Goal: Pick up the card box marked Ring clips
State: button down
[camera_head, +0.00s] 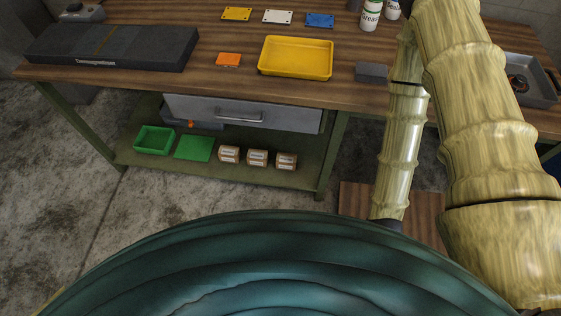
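Three small brown card boxes with white labels stand in a row on the lower shelf of the bench: a left one (229,155), a middle one (258,158) and a right one (286,161). The print on the labels is too small to read, so I cannot tell which is marked Ring clips. My bamboo-patterned arm is at the right of the picture, its thinner link hanging down in front of the bench, to the right of the boxes. My gripper is not visible; the arm's lower end passes behind the dark teal rounded shape at the bottom.
On the lower shelf (190,170), a green bin (154,140) and a flat green piece (194,148) lie left of the boxes. A grey drawer (270,117) hangs above. The bench top (215,80) holds a yellow tray (296,57) and dark case (110,47). Floor before the shelf looks clear.

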aim_at(286, 161)
jog(key=k, duration=1.2)
jog(key=u, duration=0.85)
jog(key=i, duration=0.8)
